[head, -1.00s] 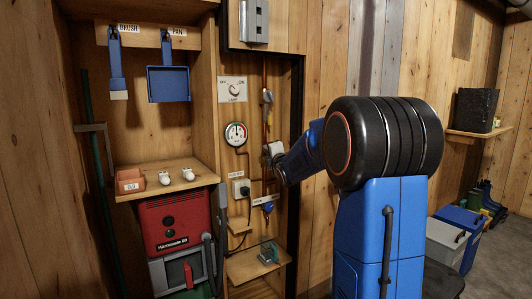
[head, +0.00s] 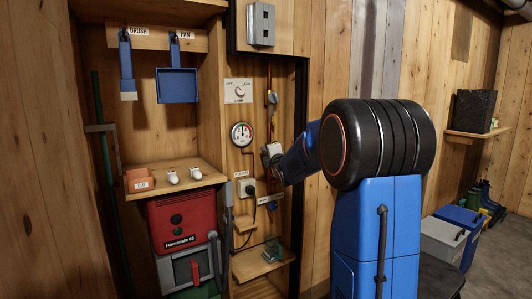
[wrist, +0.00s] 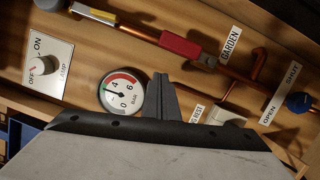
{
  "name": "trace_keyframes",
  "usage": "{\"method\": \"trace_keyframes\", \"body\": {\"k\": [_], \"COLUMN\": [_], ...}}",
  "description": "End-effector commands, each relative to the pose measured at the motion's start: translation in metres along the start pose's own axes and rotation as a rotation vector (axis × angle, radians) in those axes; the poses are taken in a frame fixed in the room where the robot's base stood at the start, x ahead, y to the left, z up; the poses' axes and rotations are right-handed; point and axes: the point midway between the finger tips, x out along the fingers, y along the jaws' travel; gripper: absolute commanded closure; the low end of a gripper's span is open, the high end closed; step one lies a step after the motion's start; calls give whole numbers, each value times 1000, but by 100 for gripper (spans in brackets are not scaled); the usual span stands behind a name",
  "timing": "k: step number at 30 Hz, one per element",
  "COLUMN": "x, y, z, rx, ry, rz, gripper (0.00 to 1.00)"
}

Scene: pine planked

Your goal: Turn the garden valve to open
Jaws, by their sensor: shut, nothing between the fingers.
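A red lever handle (wrist: 183,44) lies along the copper pipe in the wrist view, with a GARDEN label (wrist: 230,46) just beyond its right end. Further right, a blue knob (wrist: 299,102) sits beside OPEN and SHUT labels. My gripper (wrist: 161,78) is shut and empty, its dark fingers pointing at the panel between the gauge and the pipe. It appears apart from the red handle and the blue knob. In the head view my gripper (head: 271,150) is in front of the pipe and hides part of it; the lever is hard to make out there.
The pressure gauge (wrist: 122,92) is close beside my fingers, and the lamp switch (wrist: 44,66) is further left. A small shelf (head: 257,262) is below the pipes. A red heater (head: 182,225) and a shelf with small items (head: 210,177) stand to the left.

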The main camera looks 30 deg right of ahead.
Motion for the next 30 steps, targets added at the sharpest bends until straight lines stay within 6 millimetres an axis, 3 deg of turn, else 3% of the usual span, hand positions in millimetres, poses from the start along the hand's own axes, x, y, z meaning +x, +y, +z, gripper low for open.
{"method": "trace_keyframes", "body": {"k": [8,21,30], "x": [-23,-83,-99], "y": [2,6,6], "z": [0,1,0], "rx": [-1,0,-1], "ry": [0,-1,0], "rz": [0,1,0], "gripper": [100,100,100]}}
